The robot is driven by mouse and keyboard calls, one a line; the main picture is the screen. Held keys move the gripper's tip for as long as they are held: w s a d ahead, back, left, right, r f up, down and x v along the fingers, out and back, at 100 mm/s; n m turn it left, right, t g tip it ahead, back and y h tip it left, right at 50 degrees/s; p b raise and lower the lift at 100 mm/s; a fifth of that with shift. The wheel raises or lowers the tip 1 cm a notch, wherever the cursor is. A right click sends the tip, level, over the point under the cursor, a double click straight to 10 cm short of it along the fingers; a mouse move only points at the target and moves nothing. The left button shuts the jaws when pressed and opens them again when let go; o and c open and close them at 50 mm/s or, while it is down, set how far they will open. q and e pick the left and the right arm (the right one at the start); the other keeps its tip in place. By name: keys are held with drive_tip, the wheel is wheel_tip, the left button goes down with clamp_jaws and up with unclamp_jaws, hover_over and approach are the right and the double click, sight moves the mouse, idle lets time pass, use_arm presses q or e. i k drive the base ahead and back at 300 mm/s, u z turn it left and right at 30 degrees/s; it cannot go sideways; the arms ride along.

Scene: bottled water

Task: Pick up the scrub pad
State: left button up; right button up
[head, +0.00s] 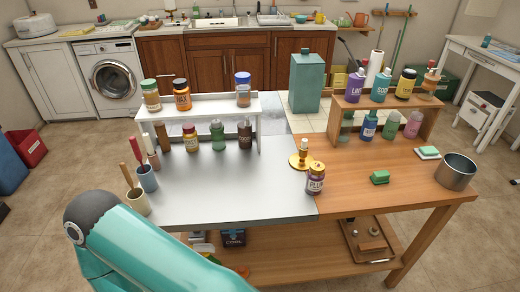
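A small green block (379,177), which looks like a scrub pad, lies on the wooden right part of the table, near the front. A second green pad (428,150) rests on a white base or dish farther back and to the right. I cannot tell for sure which of the two is the scrub pad. A teal arm link of mine fills the lower left, in front of the table. Neither my left nor my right gripper shows, and nothing of mine touches either pad.
A metal pot (456,171) stands right of the green block. A plum jar (315,179) and a brass candlestick (301,156) stand to its left. The wooden shelf (390,108) with several bottles is behind. The grey tabletop (235,185) is largely clear at left.

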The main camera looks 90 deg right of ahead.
sight(381, 177)
drive_tip(key=z, duration=0.15)
drive_tip(key=k, duration=2.3)
drive_tip(key=u, duration=1.75)
drive_tip(key=i, duration=0.05)
drive_tip(key=z, duration=3.25)
drive_tip(key=i, duration=1)
